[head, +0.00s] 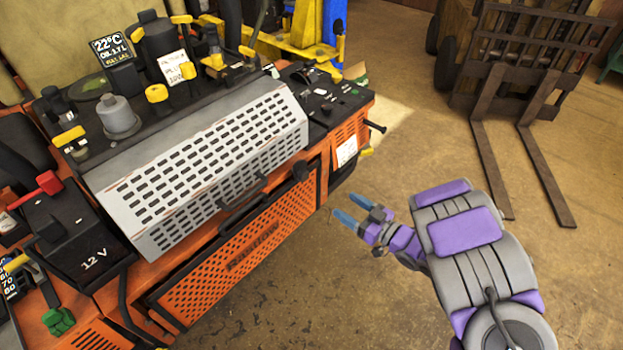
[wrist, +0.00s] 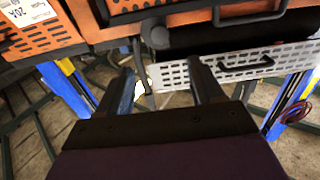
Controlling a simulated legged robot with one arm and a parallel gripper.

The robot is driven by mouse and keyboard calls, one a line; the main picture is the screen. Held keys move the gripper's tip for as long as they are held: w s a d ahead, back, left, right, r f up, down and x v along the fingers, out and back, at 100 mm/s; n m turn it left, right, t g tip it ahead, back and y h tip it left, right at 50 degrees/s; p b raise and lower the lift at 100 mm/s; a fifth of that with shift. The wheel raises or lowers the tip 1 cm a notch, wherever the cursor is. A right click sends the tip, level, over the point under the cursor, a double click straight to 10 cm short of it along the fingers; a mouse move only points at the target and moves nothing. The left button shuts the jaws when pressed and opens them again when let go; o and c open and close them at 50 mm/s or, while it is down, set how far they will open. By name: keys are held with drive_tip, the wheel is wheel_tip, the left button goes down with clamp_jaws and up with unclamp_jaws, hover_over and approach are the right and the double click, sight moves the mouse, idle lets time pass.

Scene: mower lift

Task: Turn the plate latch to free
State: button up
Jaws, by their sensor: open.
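The silver perforated plate (head: 205,165) lies sloped along the orange machine in the head view, with a black handle (head: 243,203) at its lower edge. A black round knob (head: 300,170) sits by the plate's right end and looks like the latch; I cannot tell its turned position. In the wrist view the knob (wrist: 157,38) shows beyond and between my fingers, beside the plate (wrist: 215,69). My gripper (head: 343,206) is open and empty, to the right of the knob and apart from the machine. Its two fingers (wrist: 162,82) point toward the machine in the wrist view.
An orange perforated panel (head: 240,258) is below the plate. A black rod (head: 374,127) and a yellow part (head: 366,152) stick out from the machine's right end. A dark fork carriage (head: 520,90) stands at the upper right. The floor between is clear.

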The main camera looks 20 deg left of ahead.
sight(305, 178)
drive_tip(key=b+x, duration=0.1)
drive_tip(key=x, duration=1.4)
drive_tip(key=shift+w+a, duration=0.25)
drive_tip(key=shift+a, duration=0.05)
drive_tip(key=c, duration=1)
